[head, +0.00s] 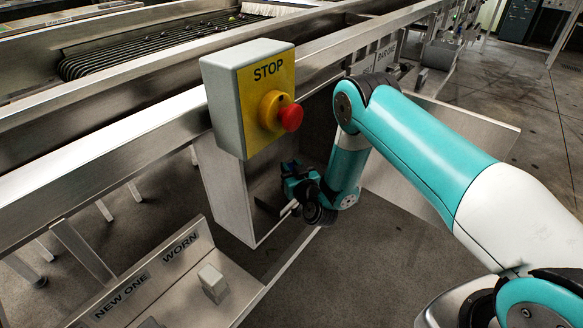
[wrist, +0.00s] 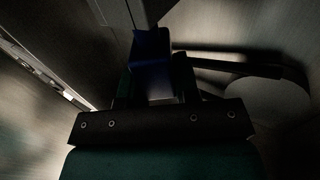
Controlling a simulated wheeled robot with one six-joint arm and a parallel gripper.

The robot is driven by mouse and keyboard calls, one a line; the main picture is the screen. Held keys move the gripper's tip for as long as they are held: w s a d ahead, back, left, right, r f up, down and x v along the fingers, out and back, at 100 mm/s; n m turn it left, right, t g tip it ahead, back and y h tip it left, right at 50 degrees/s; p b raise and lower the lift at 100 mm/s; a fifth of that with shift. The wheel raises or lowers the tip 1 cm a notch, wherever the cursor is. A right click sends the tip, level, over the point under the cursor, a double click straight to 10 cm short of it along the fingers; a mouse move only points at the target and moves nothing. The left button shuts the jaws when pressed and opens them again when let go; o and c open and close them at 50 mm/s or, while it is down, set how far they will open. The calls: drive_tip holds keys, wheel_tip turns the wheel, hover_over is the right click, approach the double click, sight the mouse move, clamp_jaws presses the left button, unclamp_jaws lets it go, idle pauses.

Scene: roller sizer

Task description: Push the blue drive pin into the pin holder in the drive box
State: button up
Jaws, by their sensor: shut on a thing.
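The drive box (head: 222,190) is an open grey metal box under the machine's front rail, below the STOP box. My gripper (head: 296,180) reaches into it, partly hidden by its own wrist. In the wrist view my gripper (wrist: 153,84) is shut on the blue drive pin (wrist: 151,46), whose dark blue end shows between and beyond the fingers. The view there is dark, and a grey post stands just past the pin. I cannot make out the pin holder clearly or tell whether the pin touches it.
The STOP box (head: 233,100) with a red button (head: 291,118) hangs just above my wrist. A tray (head: 150,285) labelled NEW ONE and WORN holds a small grey block (head: 213,282) at lower left. A dark bar (wrist: 225,62) lies right of the pin. An open metal door (head: 440,160) stands behind my arm.

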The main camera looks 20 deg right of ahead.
drive_tip(key=shift+f+b, duration=0.6)
drive_tip(key=shift+f, duration=0.25)
drive_tip(key=o, duration=1)
drive_tip(key=shift+c, duration=0.2)
